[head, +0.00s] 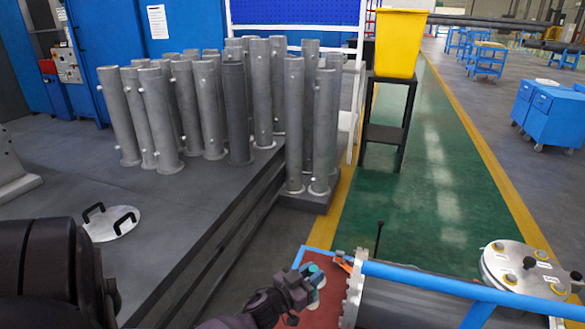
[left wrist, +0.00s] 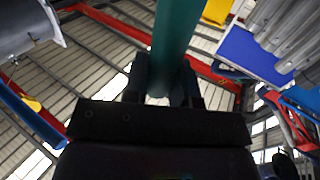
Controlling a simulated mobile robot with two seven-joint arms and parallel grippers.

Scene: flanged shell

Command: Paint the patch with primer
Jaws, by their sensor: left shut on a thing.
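My left gripper (head: 303,283) is at the bottom centre of the head view, just left of the flanged shell (head: 410,300). It is shut on a teal tool (head: 316,271), which shows in the left wrist view as a teal cylinder (left wrist: 175,35) between the fingers. I cannot tell whether this is the primer applicator. The shell is a grey cylinder lying on its side, with a bolted flange ring (head: 352,290) at its left end. No patch can be made out on the visible part of the shell. My right gripper is not in view.
A blue bar (head: 430,282) runs along the shell. A red surface (head: 325,308) lies under the gripper. A round plate with knobs (head: 525,268) is at right. Several grey pipes (head: 210,100) stand on a platform, with a handled lid (head: 110,224). A yellow bin (head: 398,45) stands behind.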

